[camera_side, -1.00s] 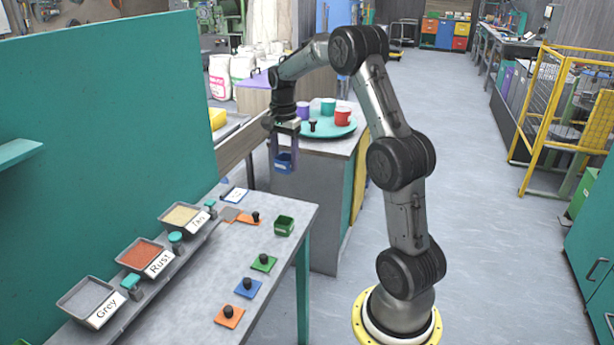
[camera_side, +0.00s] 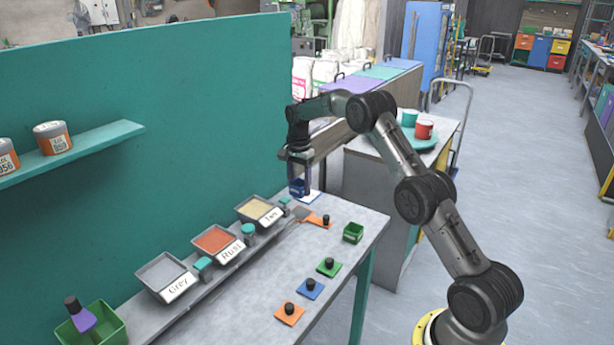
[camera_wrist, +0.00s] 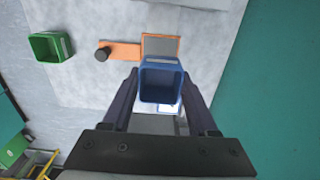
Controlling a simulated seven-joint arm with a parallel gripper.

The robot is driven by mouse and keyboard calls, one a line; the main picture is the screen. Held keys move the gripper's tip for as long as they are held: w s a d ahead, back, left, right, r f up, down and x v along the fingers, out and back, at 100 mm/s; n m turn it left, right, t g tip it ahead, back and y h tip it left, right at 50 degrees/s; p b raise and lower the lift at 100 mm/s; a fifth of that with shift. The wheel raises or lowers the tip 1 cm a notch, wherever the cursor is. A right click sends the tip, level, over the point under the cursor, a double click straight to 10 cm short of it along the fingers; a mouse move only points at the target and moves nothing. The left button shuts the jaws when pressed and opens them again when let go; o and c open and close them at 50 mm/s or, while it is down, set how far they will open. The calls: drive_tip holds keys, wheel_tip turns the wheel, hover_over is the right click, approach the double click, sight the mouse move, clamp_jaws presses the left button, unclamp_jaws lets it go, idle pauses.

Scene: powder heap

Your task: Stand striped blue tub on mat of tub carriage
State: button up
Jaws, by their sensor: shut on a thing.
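My gripper (camera_side: 300,186) is shut on the blue tub (camera_side: 297,187), with one finger on each side. The tub looks upright and empty. In the wrist view the tub (camera_wrist: 162,80) shows its open top and a paler band at its far rim. A white mat with a blue edge (camera_side: 313,197) lies at the bench's far end, beside and partly behind the tub. In the wrist view the white piece (camera_wrist: 170,108) shows just past the tub's near rim, mostly hidden. I cannot tell whether the tub touches it.
Trays of grey (camera_side: 162,272), rust (camera_side: 217,240) and tan powder (camera_side: 258,209) line the teal wall. Knobbed lids lie on the near bench. A turntable with cups (camera_side: 428,143) stands behind.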

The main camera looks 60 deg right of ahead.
sight(300, 213)
drive_tip(key=shift+f, duration=3.1)
drive_tip(key=shift+f, duration=0.5)
drive_tip(key=o, duration=1.5)
drive_tip(key=shift+r, duration=3.5)
